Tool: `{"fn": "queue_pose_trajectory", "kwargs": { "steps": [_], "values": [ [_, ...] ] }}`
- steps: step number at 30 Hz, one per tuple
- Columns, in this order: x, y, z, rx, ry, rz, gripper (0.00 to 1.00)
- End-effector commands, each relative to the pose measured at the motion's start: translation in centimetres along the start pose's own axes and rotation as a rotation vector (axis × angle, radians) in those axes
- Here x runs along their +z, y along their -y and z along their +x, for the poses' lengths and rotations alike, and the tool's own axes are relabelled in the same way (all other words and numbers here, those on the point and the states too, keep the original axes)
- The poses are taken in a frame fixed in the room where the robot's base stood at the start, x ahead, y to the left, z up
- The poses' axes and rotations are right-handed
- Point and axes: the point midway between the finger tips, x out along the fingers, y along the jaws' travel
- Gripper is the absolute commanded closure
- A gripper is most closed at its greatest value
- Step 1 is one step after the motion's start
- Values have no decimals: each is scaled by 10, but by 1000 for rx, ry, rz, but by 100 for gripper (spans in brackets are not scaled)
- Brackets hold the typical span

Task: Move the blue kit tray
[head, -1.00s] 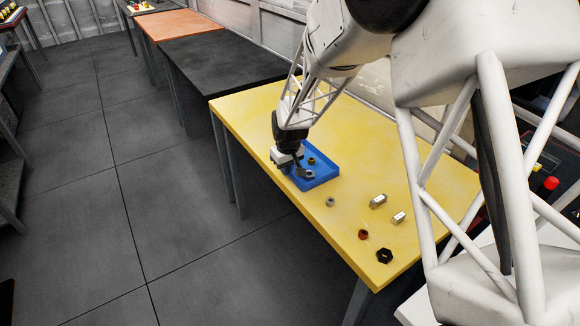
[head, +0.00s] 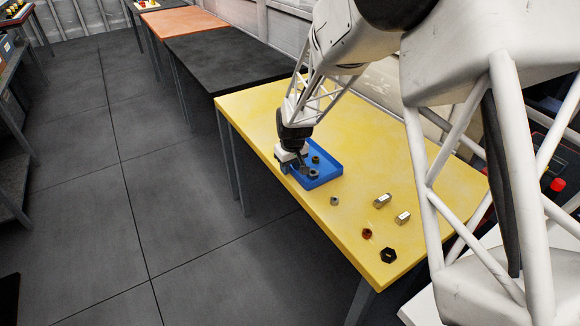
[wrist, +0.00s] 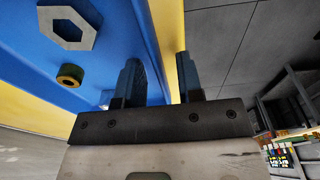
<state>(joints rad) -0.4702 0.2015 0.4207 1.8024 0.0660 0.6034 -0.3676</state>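The blue kit tray (head: 327,172) lies on the yellow table, with small nut-like parts in it. My gripper (head: 296,165) is down at the tray's left side in the head view and hides part of that side. In the wrist view my gripper (wrist: 160,75) has its fingers apart, one on each side of the blue tray wall (wrist: 152,55). A strip of yellow shows between the wall and the right finger. A silver hex nut (wrist: 68,25) and a brass-coloured ring (wrist: 70,76) lie inside the tray.
On the yellow table (head: 255,115) lie a small grey nut (head: 334,201), two silver blocks (head: 382,200), a reddish nut (head: 367,234) and a black hex part (head: 388,255). A black table (head: 225,62) and an orange table (head: 182,22) stand behind. Open floor lies left.

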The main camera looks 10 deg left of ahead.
Motion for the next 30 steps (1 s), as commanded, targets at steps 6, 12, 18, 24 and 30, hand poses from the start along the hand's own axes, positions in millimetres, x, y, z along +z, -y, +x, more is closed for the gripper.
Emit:
{"fn": "queue_pose_trajectory", "kwargs": {
  "steps": [6, 12, 18, 24, 30],
  "values": [
    [0, 0, -17, 1, -2, 0, 66],
    [0, 0, -42, 1, -2, 0, 66],
    [0, 0, -65, 1, -2, 0, 66],
    [0, 0, -75, 0, 0, 0, 66],
    [0, 0, -76, 0, 0, 0, 66]
  ]
}}
